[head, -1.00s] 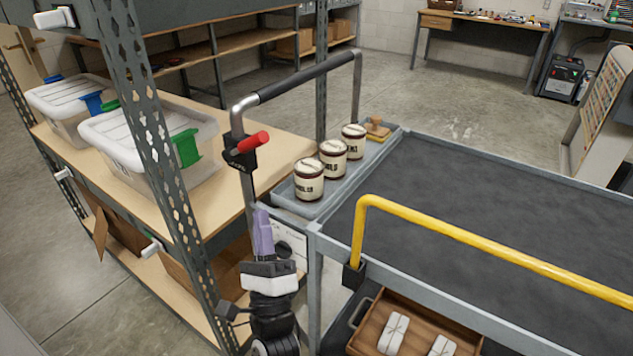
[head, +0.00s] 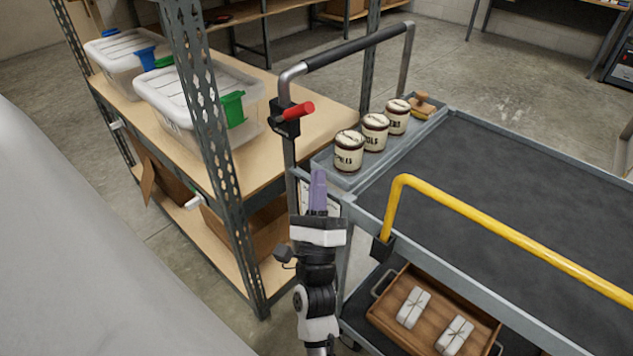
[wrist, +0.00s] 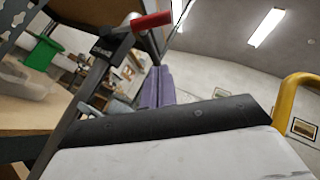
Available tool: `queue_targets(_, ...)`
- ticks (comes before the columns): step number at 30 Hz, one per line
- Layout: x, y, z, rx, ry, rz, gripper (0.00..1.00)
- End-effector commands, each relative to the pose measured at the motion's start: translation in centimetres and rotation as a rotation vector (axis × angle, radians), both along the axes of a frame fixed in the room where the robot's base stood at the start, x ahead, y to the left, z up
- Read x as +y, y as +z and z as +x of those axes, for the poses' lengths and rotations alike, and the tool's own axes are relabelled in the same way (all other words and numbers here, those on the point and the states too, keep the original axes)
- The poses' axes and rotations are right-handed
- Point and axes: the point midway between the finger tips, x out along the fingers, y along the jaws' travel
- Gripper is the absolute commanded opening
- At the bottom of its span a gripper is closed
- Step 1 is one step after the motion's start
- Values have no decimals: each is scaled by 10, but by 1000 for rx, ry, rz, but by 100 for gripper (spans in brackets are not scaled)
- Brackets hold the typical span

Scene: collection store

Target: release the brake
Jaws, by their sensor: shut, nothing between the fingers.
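The brake lever has a red grip (head: 298,111) on a black bracket (head: 285,127) fixed to the upright of the cart's push handle (head: 355,48). The red grip points to the right and slightly up in the head view. It also shows at the top of the wrist view (wrist: 151,21). My gripper (head: 318,178), with purple fingers, is shut and empty. It points up, below and a little right of the red grip, apart from it. In the wrist view the fingers (wrist: 157,75) stand just below the red grip.
The grey cart (head: 480,200) carries several items in its end tray, among them labelled tins (head: 349,152) and a wooden stamp (head: 422,104). A yellow rail (head: 500,232) rises at its near side. A shelf post (head: 208,120) and lidded bins (head: 197,100) stand left.

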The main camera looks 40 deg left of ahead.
Motion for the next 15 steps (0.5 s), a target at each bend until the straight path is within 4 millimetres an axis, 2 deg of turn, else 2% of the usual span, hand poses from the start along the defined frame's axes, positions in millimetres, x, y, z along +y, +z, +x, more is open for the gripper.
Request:
queue_targets(1,3,13,5,-2,-1,0,0)
queue_targets(12,28,51,37,0,1,-1,0)
queue_targets(15,32,57,34,0,0,-1,0)
